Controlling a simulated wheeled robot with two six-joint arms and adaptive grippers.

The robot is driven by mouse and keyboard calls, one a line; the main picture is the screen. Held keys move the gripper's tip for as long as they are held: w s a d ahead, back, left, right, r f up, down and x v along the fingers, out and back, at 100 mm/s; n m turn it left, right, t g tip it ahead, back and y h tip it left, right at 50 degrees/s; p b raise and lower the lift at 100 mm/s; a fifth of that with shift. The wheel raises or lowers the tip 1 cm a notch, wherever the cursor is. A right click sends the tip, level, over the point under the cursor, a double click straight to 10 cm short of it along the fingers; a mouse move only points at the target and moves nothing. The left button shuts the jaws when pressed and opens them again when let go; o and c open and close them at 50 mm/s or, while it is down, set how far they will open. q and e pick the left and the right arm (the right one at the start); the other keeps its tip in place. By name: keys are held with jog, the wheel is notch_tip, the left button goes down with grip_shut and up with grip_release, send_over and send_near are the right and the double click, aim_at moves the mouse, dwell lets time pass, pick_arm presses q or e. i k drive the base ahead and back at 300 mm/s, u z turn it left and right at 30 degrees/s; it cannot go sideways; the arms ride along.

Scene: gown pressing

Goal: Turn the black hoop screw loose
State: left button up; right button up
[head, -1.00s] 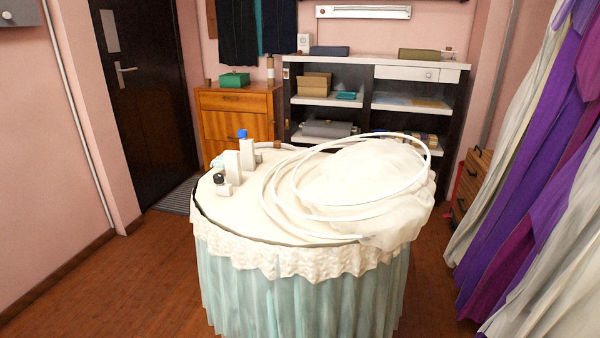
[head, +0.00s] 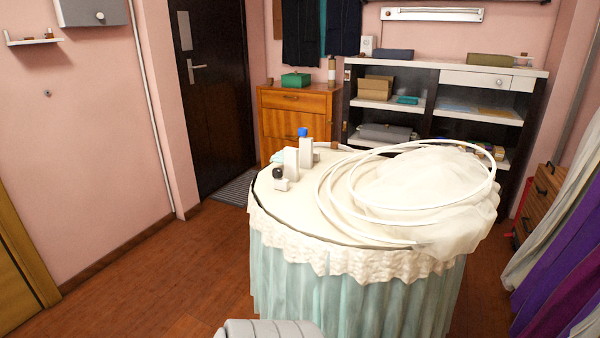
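The black hoop screw (head: 279,173) shows as a small dark round knob at the left front of the round table. It sits at a small white block (head: 282,184); whether it is tight or loose cannot be told. A blue knob (head: 303,132) tops a taller white block (head: 306,152) just behind. White hoops (head: 325,205) lie loosely looped over the table's right half, around and over a heap of sheer white fabric (head: 440,185). Neither of my grippers is in view, and nothing touches the screw.
The round table (head: 300,215) has a lace edge and pale green skirt. A wooden drawer cabinet (head: 295,120) and dark shelves (head: 431,90) stand behind it. Purple and white drapes (head: 565,250) hang at the right. The wooden floor (head: 150,290) at the left is clear.

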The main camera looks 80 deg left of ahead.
aim_at(276, 172)
jog(key=k, duration=1)
jog(key=u, duration=1.25)
jog(key=i, duration=0.25)
jog(key=u, duration=0.05)
